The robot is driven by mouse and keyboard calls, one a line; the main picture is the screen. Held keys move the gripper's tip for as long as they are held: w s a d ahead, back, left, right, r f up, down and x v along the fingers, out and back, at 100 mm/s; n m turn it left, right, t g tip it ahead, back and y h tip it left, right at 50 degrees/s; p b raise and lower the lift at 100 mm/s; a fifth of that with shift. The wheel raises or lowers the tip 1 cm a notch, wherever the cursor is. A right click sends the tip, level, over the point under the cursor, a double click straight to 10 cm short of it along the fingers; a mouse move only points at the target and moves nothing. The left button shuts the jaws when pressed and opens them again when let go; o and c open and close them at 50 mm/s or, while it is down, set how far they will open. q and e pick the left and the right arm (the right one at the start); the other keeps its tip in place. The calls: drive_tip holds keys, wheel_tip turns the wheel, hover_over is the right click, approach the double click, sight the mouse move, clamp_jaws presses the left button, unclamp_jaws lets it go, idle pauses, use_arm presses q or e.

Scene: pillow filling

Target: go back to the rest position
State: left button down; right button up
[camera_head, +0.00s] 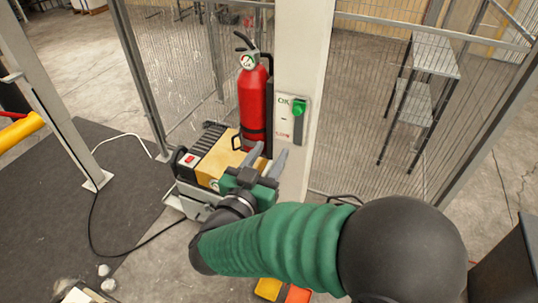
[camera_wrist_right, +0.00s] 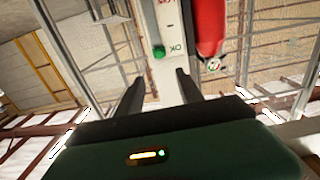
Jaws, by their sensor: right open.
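My right gripper (camera_head: 266,164) reaches out from the right on its green arm. Its two fingers are apart with nothing between them. In the head view it appears in front of the white post, just below a white panel (camera_head: 292,119) with a green knob (camera_head: 299,107). The right wrist view shows the same open fingers (camera_wrist_right: 157,92), with the green knob (camera_wrist_right: 159,51) beyond them. The gap between gripper and panel is hard to judge. My left gripper is in neither view.
A red fire extinguisher (camera_head: 254,105) stands left of the post. A machine with a yellow-tan top (camera_head: 217,157) sits below it. Wire mesh fencing (camera_head: 375,90) runs behind. A black cable (camera_head: 130,254) lies on the floor mat (camera_head: 120,180). Orange blocks (camera_head: 283,291) lie under my arm.

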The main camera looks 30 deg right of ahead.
idle(0.4)
drive_tip(key=w+a+f+n+t+y, duration=0.3)
drive_tip(key=w+f+n+y, duration=0.1)
drive_tip(key=w+y, duration=0.2)
drive_tip(key=s+a+f+n+g+y, duration=0.1)
drive_tip(key=a+f+n+g+y, duration=0.25)
drive_tip(key=f+y, duration=0.45)
drive_tip(key=s+d+f+n+g, duration=0.1)
drive_tip(key=s+f+g, duration=0.3)
drive_tip(key=s, duration=0.4)
drive_tip(key=s+d+f+n+g+p, duration=0.1)
drive_tip(key=s+d+f+g, duration=0.2)
drive_tip(key=s+f, duration=0.4)
drive_tip(key=shift+s+f+g, duration=0.3)
drive_tip(key=shift+s+g, duration=0.45)
drive_tip(key=shift+s, duration=0.4)
drive_tip(key=shift+n, duration=0.25)
